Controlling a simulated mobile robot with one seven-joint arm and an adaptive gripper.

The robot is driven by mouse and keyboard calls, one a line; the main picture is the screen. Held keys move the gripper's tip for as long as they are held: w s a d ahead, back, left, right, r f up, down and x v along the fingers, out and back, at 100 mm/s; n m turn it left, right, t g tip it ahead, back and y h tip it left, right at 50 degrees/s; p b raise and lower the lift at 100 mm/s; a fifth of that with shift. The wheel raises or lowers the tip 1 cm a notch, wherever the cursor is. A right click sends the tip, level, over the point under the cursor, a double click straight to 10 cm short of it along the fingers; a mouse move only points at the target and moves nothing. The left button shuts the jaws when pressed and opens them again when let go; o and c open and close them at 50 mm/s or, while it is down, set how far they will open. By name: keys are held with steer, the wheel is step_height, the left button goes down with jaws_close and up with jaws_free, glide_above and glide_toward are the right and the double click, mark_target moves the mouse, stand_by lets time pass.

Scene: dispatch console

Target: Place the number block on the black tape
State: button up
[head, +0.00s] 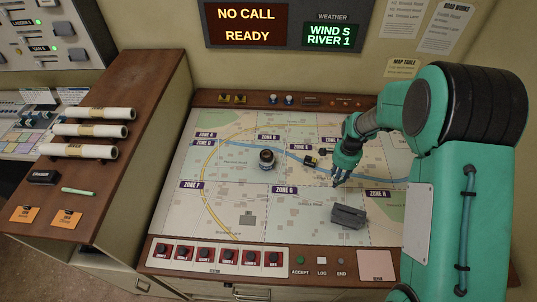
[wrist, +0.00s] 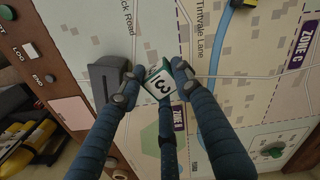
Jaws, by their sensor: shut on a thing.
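The number block (wrist: 162,85) is a small white and green piece with a dark 3 on its face. My gripper (wrist: 156,80) is shut on it, with blue-grey fingers on either side. In the head view my gripper (head: 340,176) is low over the map, and the block is too small to make out. A dark grey box (head: 348,215) lies on the map just in front of the gripper; it shows beside the left finger in the wrist view (wrist: 106,78). I cannot tell for sure which dark thing is the black tape. A small black item (head: 42,177) lies on the left desk.
On the map table (head: 170,245), a round dark container (head: 267,158) and a small yellow and black piece (head: 312,158) stand behind and left of the gripper. Rolled papers (head: 95,131) lie on the left desk. The map's left side is mostly clear.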

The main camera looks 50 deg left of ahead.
steer(key=s+a+r+n, duration=0.3)
steer(key=s+a, duration=1.5)
steer(key=s, duration=0.1)
steer(key=shift+p, duration=0.4)
steer(key=p, duration=0.2)
glide_above(267, 154)
steer(key=shift+s+f, duration=0.15)
steer(key=shift+f, duration=0.55)
steer(key=shift+f+p, duration=0.65)
steer(key=shift+f, duration=1.1)
steer(key=shift+f, duration=0.15)
